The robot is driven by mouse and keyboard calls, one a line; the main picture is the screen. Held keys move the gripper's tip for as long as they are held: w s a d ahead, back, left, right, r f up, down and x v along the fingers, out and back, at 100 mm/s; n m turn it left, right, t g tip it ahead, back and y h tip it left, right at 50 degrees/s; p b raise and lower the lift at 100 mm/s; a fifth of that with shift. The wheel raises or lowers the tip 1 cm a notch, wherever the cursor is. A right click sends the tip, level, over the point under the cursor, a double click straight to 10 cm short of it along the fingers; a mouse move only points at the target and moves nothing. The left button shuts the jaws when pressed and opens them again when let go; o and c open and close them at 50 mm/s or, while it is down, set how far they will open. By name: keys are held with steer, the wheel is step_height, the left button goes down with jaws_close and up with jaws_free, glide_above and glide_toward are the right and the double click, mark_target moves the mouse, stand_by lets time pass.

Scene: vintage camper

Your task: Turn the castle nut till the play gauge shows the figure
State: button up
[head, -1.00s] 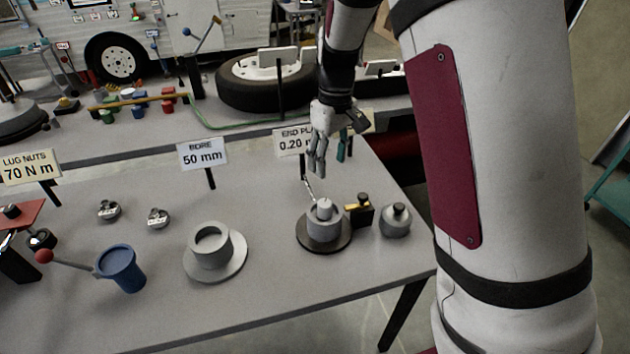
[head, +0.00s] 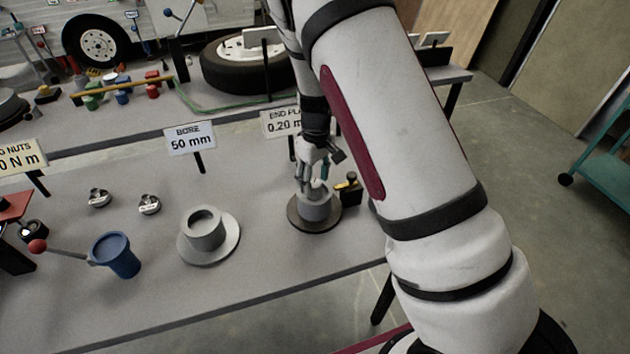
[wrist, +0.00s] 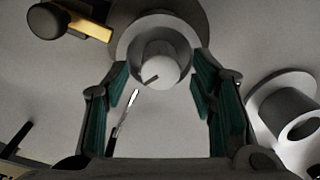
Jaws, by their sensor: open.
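A grey hub on a dark round plate (head: 316,218) stands on the bench. In the wrist view, the hub (wrist: 187,38) has a pale round top piece (wrist: 160,70) with a dark slot, seemingly the castle nut. My gripper (head: 314,183) points down just above the hub. Its teal-padded fingers are open, one on each side of the pale piece in the wrist view, with gaps visible; whether they reach its height I cannot tell. A thin pale pointer (wrist: 123,112) lies beside the hub, perhaps part of the play gauge; no reading is legible. A partly covered sign (head: 283,122) reads "END PLA" and "0.20".
A black and yellow block (head: 348,188) stands right of the hub. A flanged grey cylinder (head: 205,231), also in the wrist view (wrist: 270,105), is to the left, with a "BORE 50 mm" sign (head: 190,140) behind. A blue cup (head: 118,257) stands further left. My arm hides the bench's right end.

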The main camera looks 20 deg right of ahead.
steer(key=shift+f, duration=0.55)
steer(key=c, duration=1.1)
steer(key=shift+c, duration=0.2)
